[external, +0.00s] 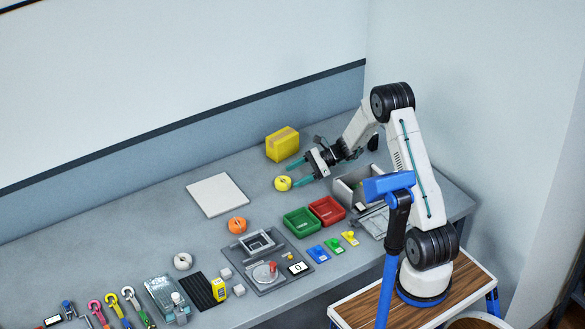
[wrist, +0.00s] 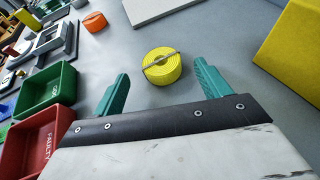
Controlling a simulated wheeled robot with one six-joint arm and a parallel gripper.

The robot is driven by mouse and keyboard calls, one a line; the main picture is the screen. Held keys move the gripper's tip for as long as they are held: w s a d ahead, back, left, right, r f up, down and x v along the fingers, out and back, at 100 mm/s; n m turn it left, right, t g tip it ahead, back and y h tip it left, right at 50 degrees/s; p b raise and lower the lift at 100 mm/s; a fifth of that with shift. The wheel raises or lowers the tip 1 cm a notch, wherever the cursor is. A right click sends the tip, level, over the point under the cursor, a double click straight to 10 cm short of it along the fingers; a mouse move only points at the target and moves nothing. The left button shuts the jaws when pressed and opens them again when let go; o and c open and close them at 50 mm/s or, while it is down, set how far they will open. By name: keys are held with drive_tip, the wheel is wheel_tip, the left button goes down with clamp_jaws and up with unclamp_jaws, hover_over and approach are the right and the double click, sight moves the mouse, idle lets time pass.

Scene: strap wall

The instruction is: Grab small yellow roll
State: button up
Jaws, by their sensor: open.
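The small yellow roll (external: 283,183) lies on the grey table, between the white square plate and my gripper. It is a coiled strap with a band across it. In the wrist view the yellow roll (wrist: 161,66) sits just beyond the gap between my fingertips, nearer the right one. My gripper (external: 295,172) is open and empty, low over the table, with its teal fingers pointing toward the roll. In the wrist view both fingers of my gripper (wrist: 158,80) show spread apart. I cannot tell whether a finger touches the roll.
A large yellow box (external: 282,145) stands behind the gripper. A green bin (external: 302,222) and a red bin (external: 327,211) stand in front. An orange roll (external: 237,225) and a white plate (external: 217,195) lie to the left. Bare table surrounds the yellow roll.

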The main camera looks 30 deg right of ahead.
sight(284, 180)
drive_tip(key=x, duration=0.5)
drive_tip(key=shift+w+a+f, duration=0.1)
drive_tip(key=shift+w+a, duration=0.05)
drive_tip(key=shift+a, duration=0.2)
drive_tip(key=c, duration=1.1)
